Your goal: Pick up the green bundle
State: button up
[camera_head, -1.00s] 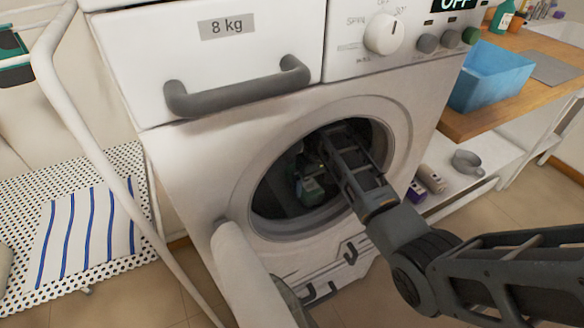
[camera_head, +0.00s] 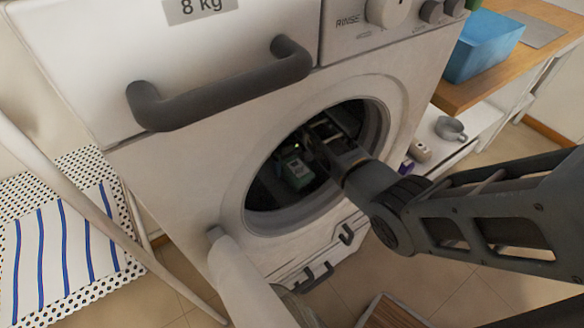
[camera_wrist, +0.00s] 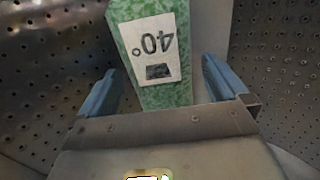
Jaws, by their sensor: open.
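The green bundle (camera_wrist: 183,95) lies inside the washing machine drum. In the wrist view it is a speckled green block with a white label reading 40°, seen upside down. It also shows small and dark through the door opening in the head view (camera_head: 296,172). My gripper (camera_wrist: 166,85) is open, with one blue finger on each side of the bundle's near end. Gaps show between the fingers and the bundle. In the head view my arm reaches into the drum, and the fingers are hard to make out there.
The washing machine (camera_head: 180,170) has a round opening with a pale rim (camera_head: 262,222) close around my arm. Its door stands open at lower left. The perforated metal drum wall (camera_wrist: 275,75) surrounds my gripper. A blue basin (camera_head: 482,47) stands on the wooden counter at right.

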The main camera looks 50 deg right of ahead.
jog(key=shift+f, duration=0.5)
jog(key=c, duration=1.2)
